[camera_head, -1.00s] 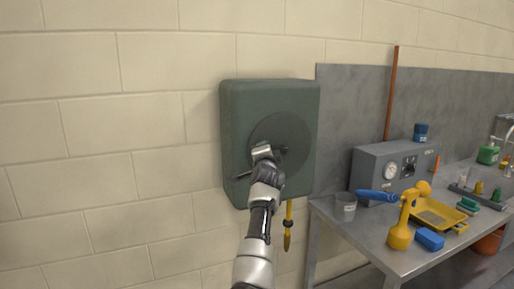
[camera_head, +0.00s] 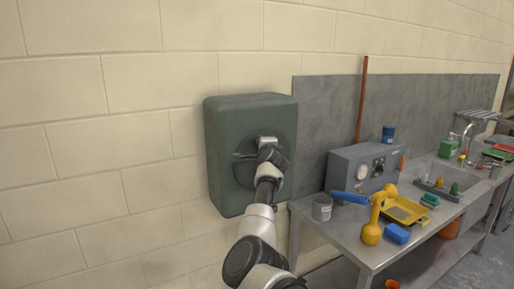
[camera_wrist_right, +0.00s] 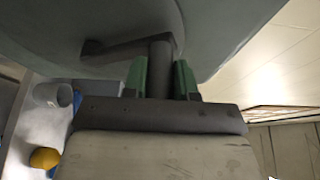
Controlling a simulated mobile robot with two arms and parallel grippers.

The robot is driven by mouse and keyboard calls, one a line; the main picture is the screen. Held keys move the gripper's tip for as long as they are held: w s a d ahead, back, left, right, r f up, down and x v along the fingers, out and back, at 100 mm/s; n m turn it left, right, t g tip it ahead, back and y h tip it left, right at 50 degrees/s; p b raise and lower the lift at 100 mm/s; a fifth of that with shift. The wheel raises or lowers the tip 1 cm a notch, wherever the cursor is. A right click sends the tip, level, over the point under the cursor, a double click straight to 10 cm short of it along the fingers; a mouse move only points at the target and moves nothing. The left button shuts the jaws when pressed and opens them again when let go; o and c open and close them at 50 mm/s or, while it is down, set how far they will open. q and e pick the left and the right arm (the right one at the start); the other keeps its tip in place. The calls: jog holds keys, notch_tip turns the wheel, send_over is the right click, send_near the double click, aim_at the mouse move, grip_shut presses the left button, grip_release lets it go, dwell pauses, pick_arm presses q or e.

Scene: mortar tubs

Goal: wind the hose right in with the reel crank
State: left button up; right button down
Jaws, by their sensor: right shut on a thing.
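The hose reel (camera_head: 222,125) is a dark green rounded box on the block wall, with a round disc on its front. Its crank (camera_wrist_right: 125,45) is a dark arm with an upright round handle (camera_wrist_right: 160,58). My right gripper (camera_head: 266,146) is at the disc; in the right wrist view its green-padded fingers (camera_wrist_right: 160,80) are shut around the crank handle. My right arm covers the lower right of the reel and the space under it. No hose or hose end shows now. My left gripper is not in view.
A steel bench (camera_head: 345,238) stands close on the right. It holds a grey cup (camera_head: 322,207), a gauge box (camera_head: 350,168), a yellow tool with a blue handle (camera_head: 371,232), a blue block (camera_head: 396,233) and a yellow tray (camera_head: 402,219). The wall left of the reel is bare.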

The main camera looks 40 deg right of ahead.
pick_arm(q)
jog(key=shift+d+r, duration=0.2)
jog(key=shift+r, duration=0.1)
pick_arm(e)
jog(key=shift+s+d+r, duration=0.2)
jog(key=shift+d+r, duration=0.1)
jog(key=shift+d, duration=0.35)
jog(key=shift+s+d+r, duration=0.2)
jog(key=shift+d+r, duration=0.05)
jog(key=shift+d, duration=0.35)
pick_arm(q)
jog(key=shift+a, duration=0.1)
pick_arm(e)
jog(key=c, duration=1.2)
grip_release()
jog(key=shift+d, duration=0.1)
jog(key=o, duration=0.3)
jog(key=shift+s+d+f, duration=0.1)
jog(key=shift+f, duration=0.15)
